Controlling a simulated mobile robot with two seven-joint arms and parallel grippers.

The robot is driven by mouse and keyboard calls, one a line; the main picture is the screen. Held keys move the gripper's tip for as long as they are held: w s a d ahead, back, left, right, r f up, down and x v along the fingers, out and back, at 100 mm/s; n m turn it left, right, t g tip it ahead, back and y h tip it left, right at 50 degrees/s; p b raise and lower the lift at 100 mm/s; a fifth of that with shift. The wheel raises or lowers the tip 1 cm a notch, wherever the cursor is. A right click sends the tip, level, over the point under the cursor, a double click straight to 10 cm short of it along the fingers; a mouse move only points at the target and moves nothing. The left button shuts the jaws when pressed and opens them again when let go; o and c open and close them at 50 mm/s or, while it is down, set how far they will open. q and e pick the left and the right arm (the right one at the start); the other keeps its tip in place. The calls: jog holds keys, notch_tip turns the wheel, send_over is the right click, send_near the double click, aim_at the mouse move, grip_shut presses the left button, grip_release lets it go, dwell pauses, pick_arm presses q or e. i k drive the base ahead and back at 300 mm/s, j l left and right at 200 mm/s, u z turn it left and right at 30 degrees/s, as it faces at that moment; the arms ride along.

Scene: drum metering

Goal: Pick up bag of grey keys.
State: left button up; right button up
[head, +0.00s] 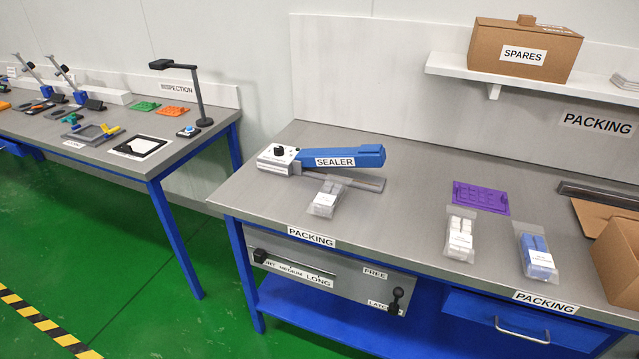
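Three clear bags lie on the packing table (400,235). One bag with pale grey or whitish contents (325,199) lies at the front of the blue sealer (345,156), its upper end by the sealer's grey bar. A second bag with whitish contents and a small label (460,234) lies near the table's middle front. A third bag with blue and pale contents (536,254) lies to its right. I cannot tell for certain which pale bag holds the grey keys. Neither of my grippers is in view.
A purple tray (481,197) lies behind the middle and right bags. An open cardboard box (615,255) stands at the right edge. A SPARES box (525,48) sits on a shelf above. The inspection table (185,150) is to the left, across a gap.

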aim_at(325, 202)
jog(key=i+j+z, duration=0.7)
jog(key=k+l, duration=0.05)
